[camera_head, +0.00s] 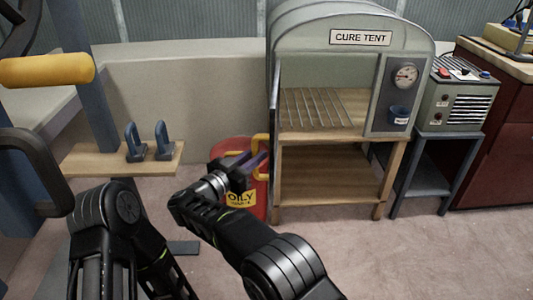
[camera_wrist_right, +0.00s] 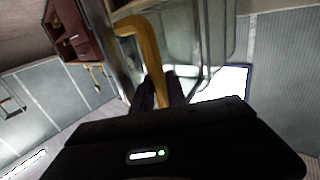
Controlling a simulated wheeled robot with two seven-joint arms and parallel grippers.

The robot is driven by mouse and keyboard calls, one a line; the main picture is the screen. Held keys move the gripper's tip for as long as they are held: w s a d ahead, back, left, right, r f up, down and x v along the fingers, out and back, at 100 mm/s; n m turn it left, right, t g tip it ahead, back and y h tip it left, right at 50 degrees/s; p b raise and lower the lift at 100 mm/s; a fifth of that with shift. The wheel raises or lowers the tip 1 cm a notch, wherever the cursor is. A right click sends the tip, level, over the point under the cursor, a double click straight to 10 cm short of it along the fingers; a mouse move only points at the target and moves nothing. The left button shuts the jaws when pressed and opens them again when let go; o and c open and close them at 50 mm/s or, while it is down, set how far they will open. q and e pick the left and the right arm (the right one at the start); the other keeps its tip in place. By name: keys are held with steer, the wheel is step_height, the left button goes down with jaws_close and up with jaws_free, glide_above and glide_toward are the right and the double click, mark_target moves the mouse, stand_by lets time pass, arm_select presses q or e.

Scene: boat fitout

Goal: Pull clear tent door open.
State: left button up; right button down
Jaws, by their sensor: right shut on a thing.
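The cure tent (camera_head: 362,38) is a grey-green cabinet on a wooden stand, with its name on a sign. Its clear door (camera_head: 274,105) shows almost edge-on at the left side of the opening, standing out from the front. The door's yellow handle (camera_head: 261,150) is low on it. My right gripper (camera_head: 256,163) is shut on this handle. In the right wrist view the handle (camera_wrist_right: 150,45) runs down between the dark fingers (camera_wrist_right: 158,92), with the clear panel (camera_wrist_right: 190,45) beside it. My left gripper is out of view.
A red oily waste bin (camera_head: 242,197) stands close behind my right gripper. A wooden shelf with two blue clamps (camera_head: 134,142) is at left. A grey control box (camera_head: 458,100) on a stand is right of the tent. The floor in front is clear.

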steer(key=shift+w+a+r, duration=0.1)
steer(key=shift+w+r, duration=0.05)
steer(key=shift+r, duration=0.05)
steer(key=c, duration=1.3)
jaws_free()
steer(key=shift+f, duration=0.15)
